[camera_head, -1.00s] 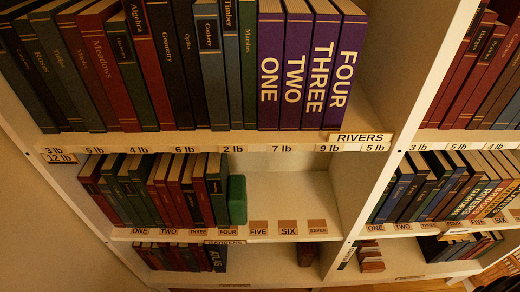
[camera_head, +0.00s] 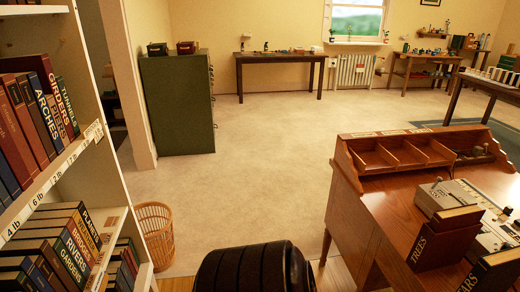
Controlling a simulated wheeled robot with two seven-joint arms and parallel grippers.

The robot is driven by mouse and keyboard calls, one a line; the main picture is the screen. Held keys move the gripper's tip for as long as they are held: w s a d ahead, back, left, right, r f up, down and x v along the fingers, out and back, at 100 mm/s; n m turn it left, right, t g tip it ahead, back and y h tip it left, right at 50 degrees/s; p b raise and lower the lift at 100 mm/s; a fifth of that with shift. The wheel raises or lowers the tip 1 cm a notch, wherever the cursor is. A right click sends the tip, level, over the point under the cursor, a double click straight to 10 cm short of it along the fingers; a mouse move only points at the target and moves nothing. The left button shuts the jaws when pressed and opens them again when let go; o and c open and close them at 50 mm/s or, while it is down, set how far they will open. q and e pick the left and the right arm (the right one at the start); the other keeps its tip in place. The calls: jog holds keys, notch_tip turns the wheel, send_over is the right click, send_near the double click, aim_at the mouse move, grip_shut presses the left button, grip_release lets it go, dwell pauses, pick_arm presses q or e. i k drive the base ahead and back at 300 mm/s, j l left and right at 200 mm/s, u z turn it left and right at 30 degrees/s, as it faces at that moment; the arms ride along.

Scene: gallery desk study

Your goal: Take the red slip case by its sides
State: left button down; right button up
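I cannot pick out a red slip case for certain. A small dark red box (camera_head: 187,47) sits on top of the green cabinet, beside a dark green box (camera_head: 157,49); both are too small to tell what they are. Dark slip cases or books stand on the desk at the lower right, one lettered TREES (camera_head: 445,240) and one ending in ARS (camera_head: 492,272). Red-spined books (camera_head: 18,125) stand on the shelf at the left. Neither of my grippers is in view.
The wooden desk (camera_head: 345,205) fills the lower right. A bookcase (camera_head: 115,190) stands at the left, with a wicker basket (camera_head: 156,235) beside it. A black ribbed rounded thing (camera_head: 255,270) is at the bottom. The carpet (camera_head: 260,150) between is open, up to a far table (camera_head: 281,57).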

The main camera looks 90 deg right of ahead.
aim_at(430, 251)
jog(key=z, duration=4.2)
jog(key=i+j+z, duration=0.15)
jog(key=j, duration=0.25)
jog(key=j+z, duration=0.15)
jog(key=j, duration=0.3)
jog(key=i, duration=0.05)
